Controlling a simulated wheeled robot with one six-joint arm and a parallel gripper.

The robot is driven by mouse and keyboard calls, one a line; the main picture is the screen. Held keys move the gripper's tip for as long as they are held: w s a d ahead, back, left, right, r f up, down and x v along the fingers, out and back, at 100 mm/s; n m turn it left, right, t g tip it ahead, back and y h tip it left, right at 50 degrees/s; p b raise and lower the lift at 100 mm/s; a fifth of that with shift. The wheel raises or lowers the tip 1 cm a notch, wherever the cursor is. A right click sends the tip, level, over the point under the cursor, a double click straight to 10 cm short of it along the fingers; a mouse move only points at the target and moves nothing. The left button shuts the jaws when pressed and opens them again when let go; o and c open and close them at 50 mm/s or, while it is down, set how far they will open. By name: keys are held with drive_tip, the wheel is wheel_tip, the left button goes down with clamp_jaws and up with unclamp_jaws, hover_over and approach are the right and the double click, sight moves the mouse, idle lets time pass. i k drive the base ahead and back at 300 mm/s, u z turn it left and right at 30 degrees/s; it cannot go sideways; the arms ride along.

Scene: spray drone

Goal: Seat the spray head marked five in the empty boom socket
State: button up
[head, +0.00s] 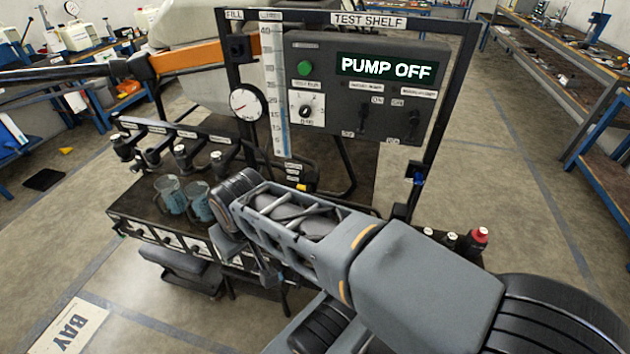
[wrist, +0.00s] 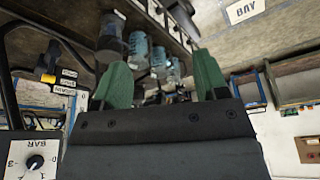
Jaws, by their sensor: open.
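Several dark spray heads (head: 183,156) with pale caps hang along the black boom (head: 190,131) at the left in the head view. No number on them is readable, and I cannot tell which boom socket is empty. A small group of dark parts stands at the shelf's right end, one with a red collar (head: 478,236) and one with a pale top (head: 452,237). I cannot tell whether one is marked five. My gripper (wrist: 160,59) is open in the wrist view, its two green fingers wide apart with nothing held between them. In the head view its fingers are mostly hidden by my arm.
Clear bluish jugs (head: 171,196) stand on the dark lower shelf (head: 138,207) below the boom. A grey panel (head: 345,110) reads PUMP OFF, with a pressure gauge (head: 246,105) left of it. The black frame post (head: 440,110) rises beside the panel. Floor (head: 500,190) is clear at right.

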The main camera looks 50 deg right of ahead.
sight(427, 231)
drive_tip(key=z, duration=2.75)
drive_tip(key=k, duration=0.5)
drive_tip(key=z, duration=1)
drive_tip(key=i, duration=1.05)
drive_tip(key=u, duration=1.4)
